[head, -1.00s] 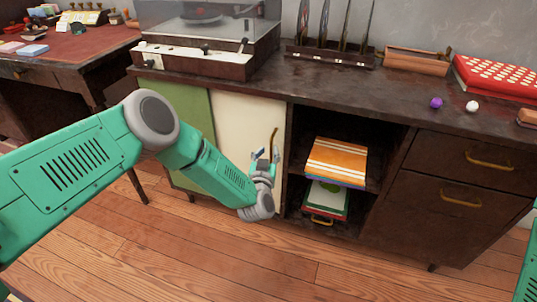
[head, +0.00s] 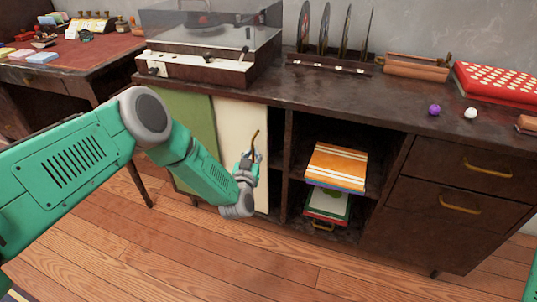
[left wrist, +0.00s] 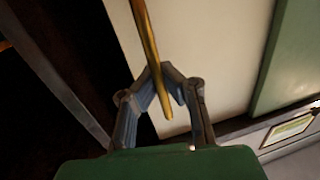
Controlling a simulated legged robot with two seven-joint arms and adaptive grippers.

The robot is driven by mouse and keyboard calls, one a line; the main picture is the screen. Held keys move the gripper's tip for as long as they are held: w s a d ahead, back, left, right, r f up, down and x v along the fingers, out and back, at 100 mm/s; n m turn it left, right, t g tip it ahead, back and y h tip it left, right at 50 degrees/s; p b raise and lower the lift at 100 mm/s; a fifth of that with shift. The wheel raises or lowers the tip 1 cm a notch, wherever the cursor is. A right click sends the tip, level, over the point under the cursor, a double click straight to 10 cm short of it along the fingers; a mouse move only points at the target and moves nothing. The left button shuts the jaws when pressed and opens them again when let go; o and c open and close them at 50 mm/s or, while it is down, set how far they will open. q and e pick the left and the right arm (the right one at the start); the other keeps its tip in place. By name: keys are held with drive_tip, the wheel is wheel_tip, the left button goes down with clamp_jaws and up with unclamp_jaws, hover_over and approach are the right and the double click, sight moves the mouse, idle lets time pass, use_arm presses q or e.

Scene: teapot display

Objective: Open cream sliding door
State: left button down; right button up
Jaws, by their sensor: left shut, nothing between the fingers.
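The cream sliding door (head: 236,122) stands partly open in the cabinet front, with a dark gap along its right edge. Its gold bar handle (head: 254,143) is near that edge. My left gripper (head: 249,159) is at the handle's lower part. In the left wrist view, the gripper (left wrist: 163,70) is shut, its fingertips meeting next to the handle (left wrist: 149,45). The handle's end overlaps the space between the finger links, in front of the cream door (left wrist: 205,45). I cannot tell whether the fingers touch the handle. My right gripper is out of view.
A green panel (head: 190,129) is left of the cream door. Right of it, an open shelf holds an orange-striped stack (head: 336,165). A record player (head: 205,60) stands on the cabinet top (head: 330,88). The wooden floor (head: 180,255) in front is clear.

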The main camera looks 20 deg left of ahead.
use_arm(q)
drive_tip(key=a, duration=1.2)
drive_tip(key=shift+a+f, duration=0.1)
drive_tip(key=shift+f, duration=0.15)
drive_tip(key=c, duration=1.7)
unclamp_jaws()
drive_tip(key=shift+a, duration=0.1)
drive_tip(key=shift+o, duration=0.3)
drive_tip(key=shift+w, duration=0.1)
drive_tip(key=shift+r, duration=0.1)
drive_tip(key=s+d, duration=0.1)
drive_tip(key=s, duration=1.1)
drive_tip(key=shift+d, duration=0.4)
drive_tip(key=shift+w, duration=0.1)
